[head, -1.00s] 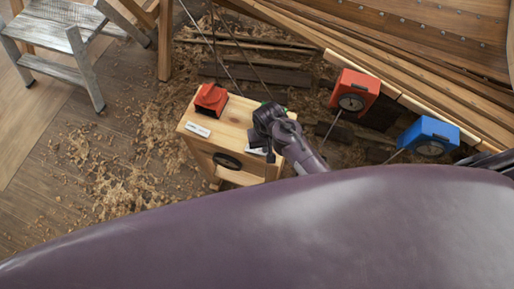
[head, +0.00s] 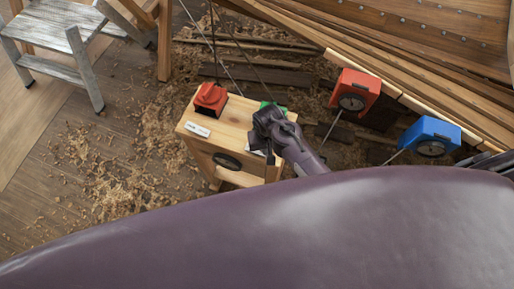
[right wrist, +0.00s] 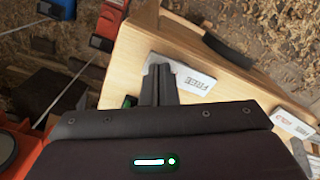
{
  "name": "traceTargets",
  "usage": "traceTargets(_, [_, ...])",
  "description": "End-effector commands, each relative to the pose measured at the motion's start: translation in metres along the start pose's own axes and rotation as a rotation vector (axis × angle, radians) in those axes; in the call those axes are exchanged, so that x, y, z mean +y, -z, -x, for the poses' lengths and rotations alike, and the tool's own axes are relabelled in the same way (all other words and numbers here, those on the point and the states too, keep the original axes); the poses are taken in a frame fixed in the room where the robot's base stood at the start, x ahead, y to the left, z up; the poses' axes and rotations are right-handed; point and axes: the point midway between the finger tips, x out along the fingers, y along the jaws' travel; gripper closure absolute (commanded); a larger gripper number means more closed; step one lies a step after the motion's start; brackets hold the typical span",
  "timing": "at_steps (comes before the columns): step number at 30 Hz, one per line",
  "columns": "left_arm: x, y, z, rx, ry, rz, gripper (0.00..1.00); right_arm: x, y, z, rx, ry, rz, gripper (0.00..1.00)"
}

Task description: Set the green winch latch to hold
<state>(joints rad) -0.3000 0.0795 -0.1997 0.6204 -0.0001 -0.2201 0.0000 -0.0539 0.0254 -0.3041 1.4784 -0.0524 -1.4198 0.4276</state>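A wooden stand (head: 232,120) carries a red latch-like block (head: 210,97) at its left and a green part (head: 272,106) at its right back, which I take for the green latch. My right gripper (head: 262,143) is over the right side of the stand, in front of the green part and hiding much of it. In the right wrist view its fingers (right wrist: 158,88) are together, beside a white card (right wrist: 184,76) that seems to read FREE. A small bit of green (right wrist: 130,101) shows beside them. I see nothing held. My left gripper is out of view.
A second white card (head: 198,130) lies at the stand's left front. A red box (head: 355,91) and a blue box (head: 429,136) with dials stand to the right by the planked hull (head: 430,40). A stepladder (head: 62,45) is at upper left. Shavings cover the floor.

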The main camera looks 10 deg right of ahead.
Motion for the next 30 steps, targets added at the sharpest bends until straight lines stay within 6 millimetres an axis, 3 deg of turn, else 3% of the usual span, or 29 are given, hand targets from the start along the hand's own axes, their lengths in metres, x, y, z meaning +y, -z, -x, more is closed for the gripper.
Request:
traceTargets(10, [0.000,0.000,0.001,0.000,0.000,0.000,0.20,-0.001,0.000,-0.001,0.001,0.001,0.000,1.00])
traceTargets(20, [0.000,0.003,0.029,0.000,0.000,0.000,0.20,0.000,0.000,0.024,0.001,0.001,0.000,1.00])
traceTargets(30, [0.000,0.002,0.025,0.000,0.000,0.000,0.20,0.000,0.000,0.046,0.002,0.001,0.000,1.00])
